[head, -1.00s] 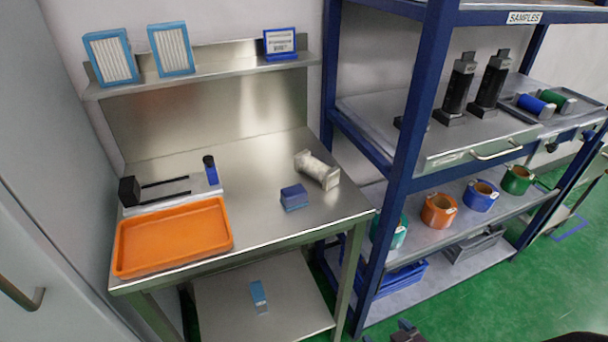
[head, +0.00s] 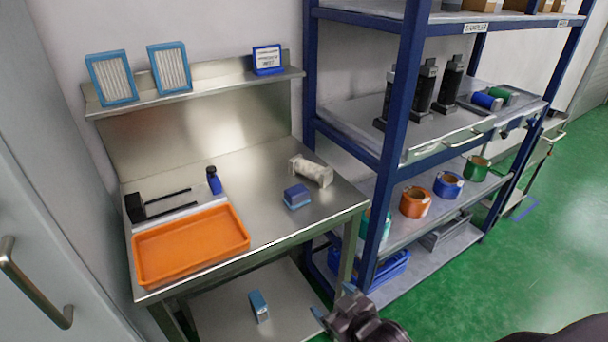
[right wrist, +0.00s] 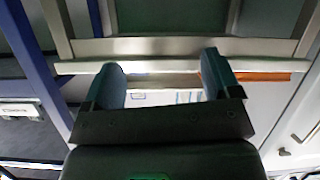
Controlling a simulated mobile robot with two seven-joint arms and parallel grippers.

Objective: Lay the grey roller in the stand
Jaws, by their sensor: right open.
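No roller is plainly grey in the head view. Several dark upright cylinders on black bases (head: 422,88) stand on the rack's upper shelf. Beside them a blue roller (head: 486,101) and a green roller (head: 500,95) lie in a low grey holder, which may be the stand. My right gripper (head: 335,304) is low in front of the table and rack, apart from all of these. In the right wrist view it (right wrist: 164,84) is open and empty. My left gripper is out of view.
The steel table (head: 255,180) holds an orange tray (head: 190,245), a black block with two rods (head: 137,207), a blue bottle (head: 214,180) and a blue block (head: 296,197). Green floor is clear at right.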

